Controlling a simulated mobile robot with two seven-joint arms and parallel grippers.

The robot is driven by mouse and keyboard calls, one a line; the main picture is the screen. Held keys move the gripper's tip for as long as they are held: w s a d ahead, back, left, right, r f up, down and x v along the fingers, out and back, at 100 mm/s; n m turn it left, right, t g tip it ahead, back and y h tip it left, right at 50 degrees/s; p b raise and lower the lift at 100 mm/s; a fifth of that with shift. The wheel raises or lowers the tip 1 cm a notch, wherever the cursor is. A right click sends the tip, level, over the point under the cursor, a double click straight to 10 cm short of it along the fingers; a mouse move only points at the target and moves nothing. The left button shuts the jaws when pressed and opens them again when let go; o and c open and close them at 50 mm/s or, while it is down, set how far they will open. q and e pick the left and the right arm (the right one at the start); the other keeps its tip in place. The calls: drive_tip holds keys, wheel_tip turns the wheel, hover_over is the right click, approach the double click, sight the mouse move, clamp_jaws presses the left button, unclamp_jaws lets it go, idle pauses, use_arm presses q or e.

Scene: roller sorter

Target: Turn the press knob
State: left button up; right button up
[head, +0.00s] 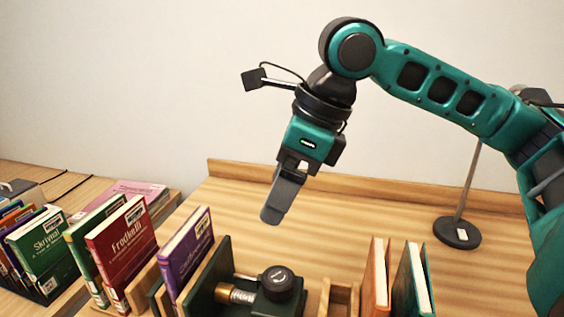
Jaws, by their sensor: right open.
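The press knob (278,281) is a round black knob with a light curved mark on its top. It sits on a dark green press (222,262) at the bottom middle of the head view, beside a brass-coloured threaded part (236,293). My right gripper (272,216) hangs from the teal arm above and behind the knob, its fingers pointing down. It is apart from the knob and open, with nothing seen in it. The lower part of the press is cut off by the frame edge. My left gripper is not in view.
Books stand left of the press, among them a purple one (186,250) and a red one (122,252). An orange book (376,280) and a teal book (413,284) stand to the right. A lamp base (457,233) stands at the back right. The wooden table (350,215) is clear behind the press.

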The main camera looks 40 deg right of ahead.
drive_tip(key=shift+r, duration=1.6)
